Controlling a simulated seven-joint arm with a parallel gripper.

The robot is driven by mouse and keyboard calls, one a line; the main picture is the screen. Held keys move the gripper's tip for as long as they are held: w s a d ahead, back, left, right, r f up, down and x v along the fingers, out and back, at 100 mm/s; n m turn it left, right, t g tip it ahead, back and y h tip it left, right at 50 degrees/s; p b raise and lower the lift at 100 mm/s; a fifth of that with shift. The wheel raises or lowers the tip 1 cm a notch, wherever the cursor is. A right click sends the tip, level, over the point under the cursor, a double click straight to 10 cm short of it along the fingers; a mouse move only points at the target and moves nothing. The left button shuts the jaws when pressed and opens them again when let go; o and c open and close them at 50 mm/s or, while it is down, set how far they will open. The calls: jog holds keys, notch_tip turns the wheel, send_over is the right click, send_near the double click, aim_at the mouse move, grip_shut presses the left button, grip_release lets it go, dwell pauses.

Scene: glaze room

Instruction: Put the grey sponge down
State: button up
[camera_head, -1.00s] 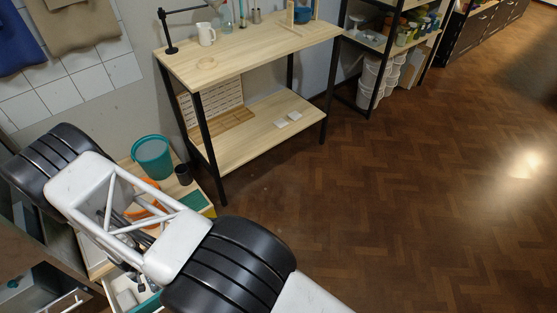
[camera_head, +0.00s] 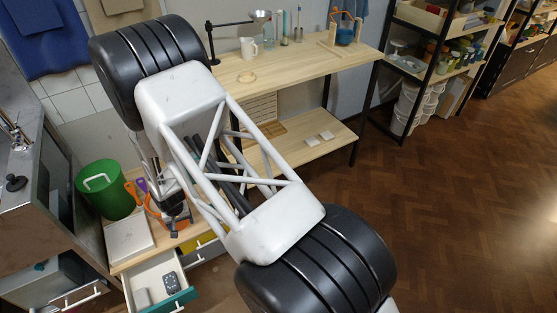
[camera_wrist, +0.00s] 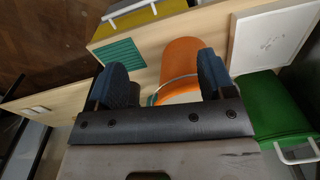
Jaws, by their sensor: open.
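My gripper (camera_wrist: 165,82) is open, with its two dark blue fingers wide apart. In the wrist view, an orange cylinder-shaped thing (camera_wrist: 180,60) with a pale rim shows beyond and between the fingers. I see no sponge held between them. In the head view my gripper (camera_head: 176,226) is small and low over the wooden worktop (camera_head: 185,240), beside orange things (camera_head: 152,212). No grey sponge can be made out for sure. A dark grey speckled block (camera_head: 170,281) lies in the open drawer (camera_head: 152,268); I cannot tell what it is.
A green ribbed pad (camera_wrist: 120,60) lies on the worktop near a yellow drawer front (camera_wrist: 125,20). A green bucket (camera_head: 105,192) and a white square plate (camera_head: 129,237) stand at the left. A wooden table (camera_head: 300,65) stands behind. The floor (camera_head: 450,210) at the right is clear.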

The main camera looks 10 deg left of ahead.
jog(key=w+d+r+m, duration=0.1)
jog(key=w+d+r, duration=0.3)
jog(key=d+r, duration=0.6)
jog(key=w+d+r+m, duration=0.1)
jog(key=w+d+r, duration=0.4)
jog(key=d+r, duration=0.5)
jog(key=w+d+r+m, duration=0.1)
jog(key=w+d+r, duration=0.3)
jog(key=d+r, duration=0.55)
jog(key=s+d+r+m+t, duration=0.1)
jog(key=s+d+r, duration=0.2)
jog(key=d+r, duration=0.5)
jog(key=s+d+r+m, duration=0.1)
jog(key=s+d+r, duration=0.2)
jog(key=d+r, duration=0.55)
jog(key=s+d+r+m+t, duration=0.1)
jog(key=s+d+r, duration=0.35)
jog(key=d, duration=0.55)
jog(key=s+d+r+m, duration=0.1)
jog(key=s+d+r, duration=0.1)
jog(key=s+d, duration=0.5)
jog(key=s+d+r, duration=0.3)
jog(key=s+d, duration=0.4)
jog(key=s, duration=0.3)
jog(key=shift+s+d+m+h, duration=0.3)
jog(key=shift+d+m, duration=0.05)
jog(key=shift+m, duration=0.05)
jog(key=shift+o, duration=0.3)
jog(key=shift+w+r, duration=0.1)
